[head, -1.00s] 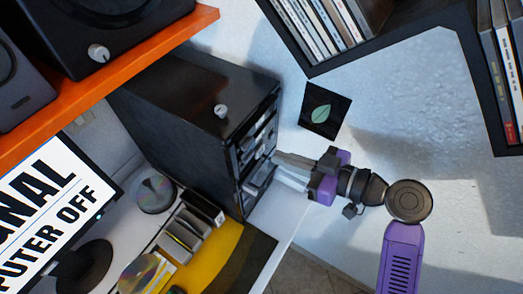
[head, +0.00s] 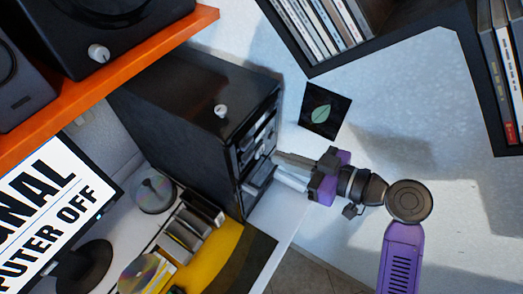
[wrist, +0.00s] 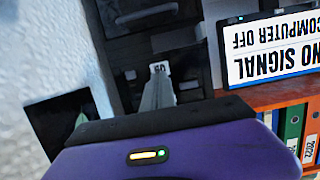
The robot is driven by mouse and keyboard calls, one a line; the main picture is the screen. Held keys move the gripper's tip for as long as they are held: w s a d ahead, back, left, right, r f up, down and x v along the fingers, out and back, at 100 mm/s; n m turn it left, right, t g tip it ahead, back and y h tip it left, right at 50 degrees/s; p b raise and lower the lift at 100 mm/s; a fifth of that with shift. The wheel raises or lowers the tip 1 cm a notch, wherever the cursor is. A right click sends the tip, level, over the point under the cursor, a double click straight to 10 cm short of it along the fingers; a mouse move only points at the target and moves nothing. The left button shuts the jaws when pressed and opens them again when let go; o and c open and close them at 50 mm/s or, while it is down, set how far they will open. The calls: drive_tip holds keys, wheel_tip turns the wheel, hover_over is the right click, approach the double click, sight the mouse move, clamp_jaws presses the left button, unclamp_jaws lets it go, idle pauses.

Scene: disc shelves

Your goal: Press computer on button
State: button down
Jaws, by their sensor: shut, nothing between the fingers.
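The computer (head: 185,125) is a black tower case standing on the white desk. Its front, with silver drive panels, faces right in the head view. It also shows upside down in the wrist view (wrist: 190,62). My gripper (head: 276,168) is shut and empty, its fingertips at the computer's front.
An orange shelf (head: 150,62) with black speakers hangs above the computer at the left. A black disc shelf (head: 370,52) is on the wall at upper right. A leaf picture (head: 321,112) is close above my gripper. Discs and a rack crowd the desk.

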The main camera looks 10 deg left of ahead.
sight(261, 152)
drive_tip(key=shift+a, duration=0.15)
idle(0.5)
drive_tip(key=shift+w+a+f+b, duration=0.15)
drive_tip(key=shift+a+b, duration=0.15)
drive_tip(key=shift+w+a+f+b, duration=0.15)
drive_tip(key=shift+w+a+b, duration=0.15)
drive_tip(key=shift+a, duration=0.3)
drive_tip(key=shift+a+f, duration=0.1)
drive_tip(key=shift+a, duration=0.25)
